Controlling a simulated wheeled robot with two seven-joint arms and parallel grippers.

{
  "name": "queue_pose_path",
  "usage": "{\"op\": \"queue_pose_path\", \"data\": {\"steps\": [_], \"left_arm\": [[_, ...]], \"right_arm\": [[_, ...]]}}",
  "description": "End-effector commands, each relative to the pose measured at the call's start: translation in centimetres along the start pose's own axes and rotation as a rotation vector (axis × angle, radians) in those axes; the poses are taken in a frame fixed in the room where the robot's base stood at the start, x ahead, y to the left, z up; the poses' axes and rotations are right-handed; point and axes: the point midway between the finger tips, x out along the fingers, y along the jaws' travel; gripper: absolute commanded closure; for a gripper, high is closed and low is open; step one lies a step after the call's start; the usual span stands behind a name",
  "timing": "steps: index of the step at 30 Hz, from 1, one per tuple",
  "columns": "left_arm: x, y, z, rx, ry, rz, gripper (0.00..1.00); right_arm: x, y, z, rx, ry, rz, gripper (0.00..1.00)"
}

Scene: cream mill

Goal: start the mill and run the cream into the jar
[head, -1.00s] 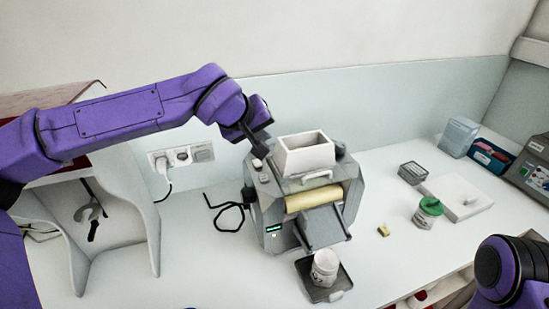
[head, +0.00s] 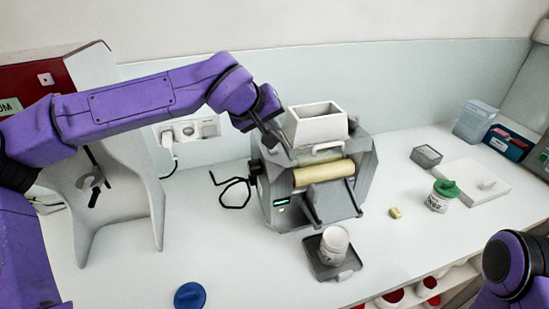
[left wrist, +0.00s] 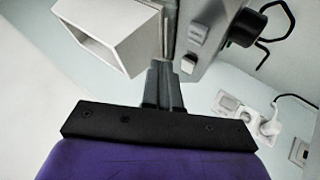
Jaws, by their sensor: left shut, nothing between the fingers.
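The grey mill (head: 275,215) stands on the counter with a white hopper (head: 316,128) on top and a cream-coloured roller (head: 324,173) in front. Its small display (head: 282,202) is lit green. A white labelled jar (head: 334,240) stands on the dark tray (head: 325,270) below the mill's sloping front apron. My left gripper (head: 270,138) is shut and empty at the mill's upper left corner. In the left wrist view, its fingertips (left wrist: 162,72) are beside the hopper, near two push buttons (left wrist: 193,45) on the mill. I cannot tell whether they touch the mill. My right gripper is out of view.
A blue lid (head: 190,296) lies at the front left. A green-topped jar (head: 441,197), a small yellowish block (head: 395,212), a grey box (head: 426,156) and a white board (head: 475,185) are at the right. A wall socket (head: 188,130) is behind my left arm.

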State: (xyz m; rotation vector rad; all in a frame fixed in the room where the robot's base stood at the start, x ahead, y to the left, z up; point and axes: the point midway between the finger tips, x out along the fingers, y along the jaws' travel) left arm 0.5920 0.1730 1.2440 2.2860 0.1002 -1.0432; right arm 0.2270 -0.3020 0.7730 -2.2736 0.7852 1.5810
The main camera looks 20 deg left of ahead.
Motion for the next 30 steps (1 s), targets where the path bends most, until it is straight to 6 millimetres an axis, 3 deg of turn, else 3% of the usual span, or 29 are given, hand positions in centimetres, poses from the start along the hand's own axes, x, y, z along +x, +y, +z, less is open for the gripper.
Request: {"op": "queue_pose_path", "data": {"steps": [1,7,30], "left_arm": [[0.7,-0.6,0.6,0.001,0.001,0.001,1.0],[1.9,-1.4,1.4,0.001,0.001,0.001,1.0],[1.9,-1.4,1.4,0.001,0.001,0.001,1.0]], "right_arm": [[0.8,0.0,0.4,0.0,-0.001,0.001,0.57],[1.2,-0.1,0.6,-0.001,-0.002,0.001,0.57],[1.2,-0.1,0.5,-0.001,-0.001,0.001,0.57]]}}
